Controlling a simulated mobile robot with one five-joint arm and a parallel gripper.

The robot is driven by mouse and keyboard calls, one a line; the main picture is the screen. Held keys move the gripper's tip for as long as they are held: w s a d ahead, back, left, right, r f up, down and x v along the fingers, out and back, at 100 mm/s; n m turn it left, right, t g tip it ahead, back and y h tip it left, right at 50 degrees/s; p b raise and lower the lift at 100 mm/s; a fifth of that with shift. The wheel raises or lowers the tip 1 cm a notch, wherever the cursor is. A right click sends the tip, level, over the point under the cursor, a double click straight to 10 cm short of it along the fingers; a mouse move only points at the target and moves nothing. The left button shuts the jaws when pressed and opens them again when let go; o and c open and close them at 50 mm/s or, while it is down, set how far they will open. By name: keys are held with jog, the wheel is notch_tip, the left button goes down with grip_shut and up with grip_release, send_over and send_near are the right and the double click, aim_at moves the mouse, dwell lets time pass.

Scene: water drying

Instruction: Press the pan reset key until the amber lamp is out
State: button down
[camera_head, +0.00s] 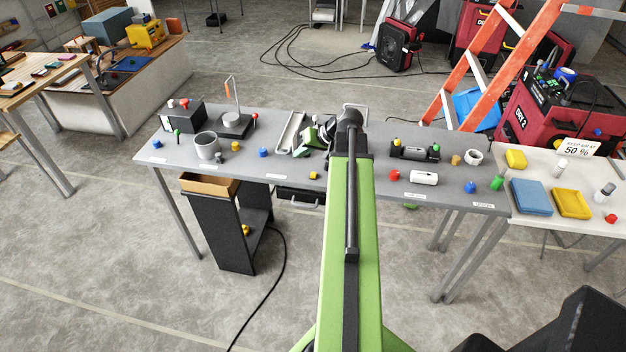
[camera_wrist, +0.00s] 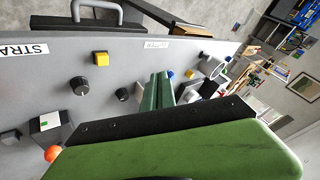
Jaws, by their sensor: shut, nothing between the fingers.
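My gripper (camera_head: 310,138) is over the middle of the long grey bench (camera_head: 270,178). In the wrist view its two green fingers (camera_wrist: 156,92) are closed together with nothing between them, pointing toward the bench top. I cannot make out a pan reset key or an amber lamp for certain. The red DRY 2 machine (camera_head: 524,128) at the right has a small control panel on top, too small to read.
A red machine with a black fan (camera_head: 397,46) stands behind, with cables on the floor. A white table (camera_head: 540,228) with blue and yellow cloths adjoins the bench's right end. Floor at front left is partly clear.

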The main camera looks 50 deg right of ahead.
jog(key=t, duration=0.1)
send_over(316, 175)
jog(key=shift+s+r+m+h, duration=0.1)
jog(key=shift+r+m+h, duration=0.2)
jog(key=shift+r+m, duration=0.1)
jog(key=shift+f, duration=0.1)
notch_tip(316, 175, down, 9)
jog(key=b, duration=0.9)
dwell(1.1)
jog(key=shift+f+b, duration=0.25)
jog(key=shift+b, duration=0.15)
